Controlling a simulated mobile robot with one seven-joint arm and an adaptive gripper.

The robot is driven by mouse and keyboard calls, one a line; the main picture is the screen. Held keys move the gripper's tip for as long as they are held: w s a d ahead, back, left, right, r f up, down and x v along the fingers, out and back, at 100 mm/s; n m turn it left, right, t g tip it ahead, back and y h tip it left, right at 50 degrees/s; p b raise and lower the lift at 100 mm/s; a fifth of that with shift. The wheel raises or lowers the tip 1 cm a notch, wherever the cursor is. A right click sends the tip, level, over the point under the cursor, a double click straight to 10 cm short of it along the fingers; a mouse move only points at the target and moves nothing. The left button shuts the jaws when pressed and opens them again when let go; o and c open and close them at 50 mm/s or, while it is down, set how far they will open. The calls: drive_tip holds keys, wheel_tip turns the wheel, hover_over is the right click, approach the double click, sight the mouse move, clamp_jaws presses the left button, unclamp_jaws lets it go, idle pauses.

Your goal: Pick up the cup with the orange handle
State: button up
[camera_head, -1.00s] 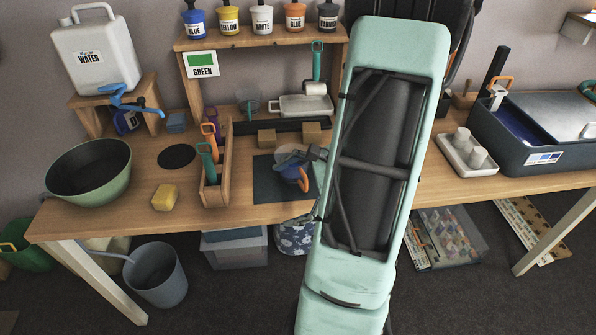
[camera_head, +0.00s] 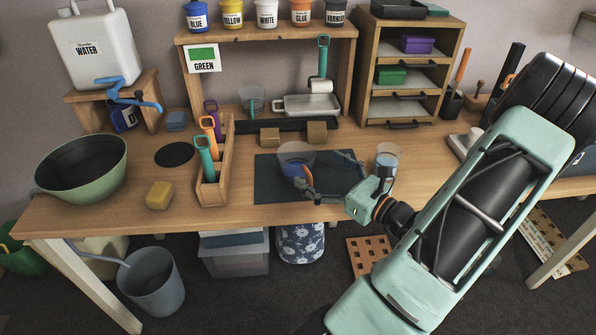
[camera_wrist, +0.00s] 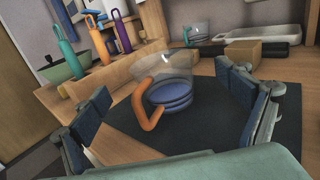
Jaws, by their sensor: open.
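The cup with the orange handle (camera_head: 296,153) stands upright on the dark mat (camera_head: 268,185). It has a clear upper part and a blue lower part. My gripper (camera_head: 329,172) is open and reaches in from the right, with one finger close to the cup's handle side. In the wrist view the cup (camera_wrist: 176,92) is ahead, between the lines of my two spread fingers (camera_wrist: 166,105), with its orange handle (camera_wrist: 146,106) toward the left finger. Nothing is between the fingers. I cannot tell whether a finger touches the cup.
A clear cup with blue inside (camera_head: 386,160) shows just behind my wrist. Wooden blocks (camera_head: 270,137) stand behind the mat. A drawer shelf (camera_head: 402,95) stands at the back right.

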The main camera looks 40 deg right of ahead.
sight(300, 156)
drive_tip(key=w, duration=0.4)
drive_tip(key=w+b, duration=0.1)
drive_tip(key=w, duration=0.2)
drive_tip(key=shift+a, duration=0.3)
drive_tip(key=c, duration=1.3)
